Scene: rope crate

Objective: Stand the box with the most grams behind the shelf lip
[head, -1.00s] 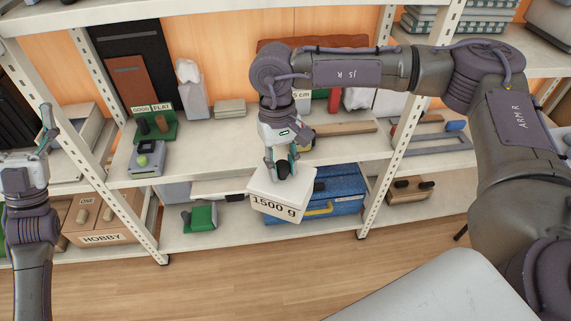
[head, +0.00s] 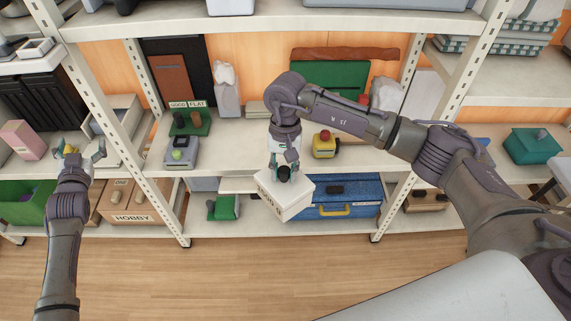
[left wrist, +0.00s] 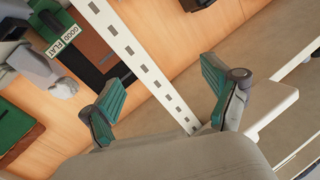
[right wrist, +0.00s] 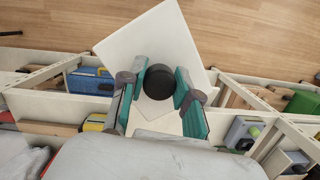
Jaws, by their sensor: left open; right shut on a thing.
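A white box (head: 286,200) hangs from my right gripper (head: 284,176), which is shut on the black knob on its top. The box is slightly tilted, in front of the lower shelf and the blue case. Its label is turned and hard to read now. In the right wrist view the box (right wrist: 150,45) and its black knob (right wrist: 158,84) sit between the green finger pads. My left gripper (head: 82,152) is open and empty near the left shelf upright. In the left wrist view its green fingers (left wrist: 160,100) are spread apart.
A blue case (head: 345,197) and a green item (head: 223,207) lie on the lower shelf. The middle shelf (head: 240,150) holds a grey device with a green knob (head: 181,152) and a yellow device (head: 325,146). Perforated uprights (head: 170,190) divide the bays.

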